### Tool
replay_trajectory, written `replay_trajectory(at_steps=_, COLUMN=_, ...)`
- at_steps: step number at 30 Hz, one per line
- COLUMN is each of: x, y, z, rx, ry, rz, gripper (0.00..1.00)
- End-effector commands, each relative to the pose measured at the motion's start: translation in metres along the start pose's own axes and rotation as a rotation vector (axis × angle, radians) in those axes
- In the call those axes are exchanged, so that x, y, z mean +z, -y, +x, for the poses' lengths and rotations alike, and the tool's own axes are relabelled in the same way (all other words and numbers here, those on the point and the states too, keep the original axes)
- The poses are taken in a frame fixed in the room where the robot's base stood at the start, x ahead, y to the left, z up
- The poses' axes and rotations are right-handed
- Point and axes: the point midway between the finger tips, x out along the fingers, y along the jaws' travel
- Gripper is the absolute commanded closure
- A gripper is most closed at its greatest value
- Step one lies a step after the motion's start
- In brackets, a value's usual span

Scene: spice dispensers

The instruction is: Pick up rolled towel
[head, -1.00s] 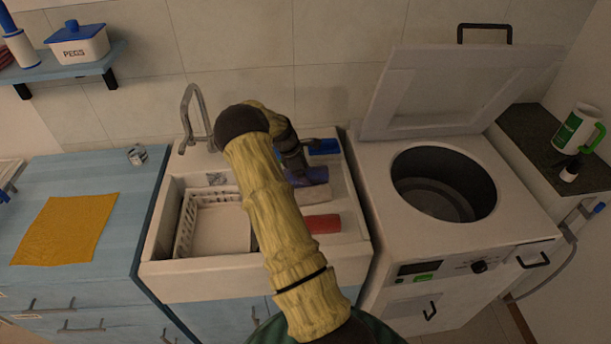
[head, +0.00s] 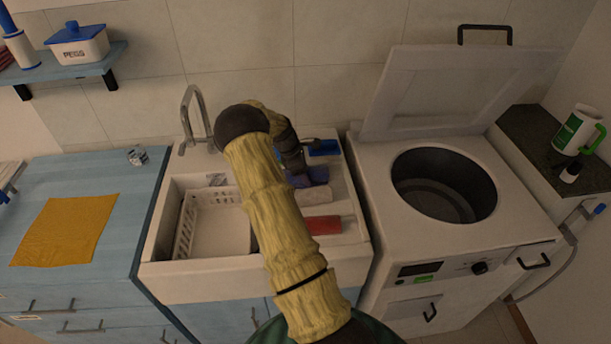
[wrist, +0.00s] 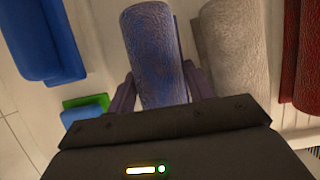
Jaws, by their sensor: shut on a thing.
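A blue-purple rolled towel (head: 315,175) lies on the right part of the sink unit, partly hidden by my arm in the head view. In the wrist view this towel (wrist: 154,45) runs between the two purple fingers of my gripper (wrist: 160,84), which is shut on it. My gripper (head: 299,176) is mostly hidden behind my arm in the head view. A pale rolled towel (head: 315,195) lies just in front of it and a red rolled towel (head: 323,225) is nearer the front edge. In the wrist view the pale (wrist: 233,45) and red (wrist: 304,55) rolls lie to the right.
A blue item (head: 323,147) sits behind the towels. A white rack (head: 187,225) stands in the sink at left, near the tap (head: 196,115). The top-loading washer (head: 450,240) at right has its lid up. An orange cloth (head: 65,230) lies on the left counter.

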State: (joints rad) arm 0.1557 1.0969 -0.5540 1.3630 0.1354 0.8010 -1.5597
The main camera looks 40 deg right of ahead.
Motion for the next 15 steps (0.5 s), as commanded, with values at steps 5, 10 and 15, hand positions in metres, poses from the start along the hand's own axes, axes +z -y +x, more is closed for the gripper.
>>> replay_trajectory(at_steps=5, x=0.009, y=-0.001, z=-0.021, rx=0.004, ry=-0.002, rz=0.002, gripper=0.77)
replay_trajectory(at_steps=10, x=0.022, y=-0.001, z=-0.052, rx=0.005, ry=-0.002, rz=0.003, gripper=0.77)
replay_trajectory(at_steps=15, x=0.033, y=-0.001, z=-0.079, rx=0.003, ry=-0.002, rz=0.002, gripper=0.77)
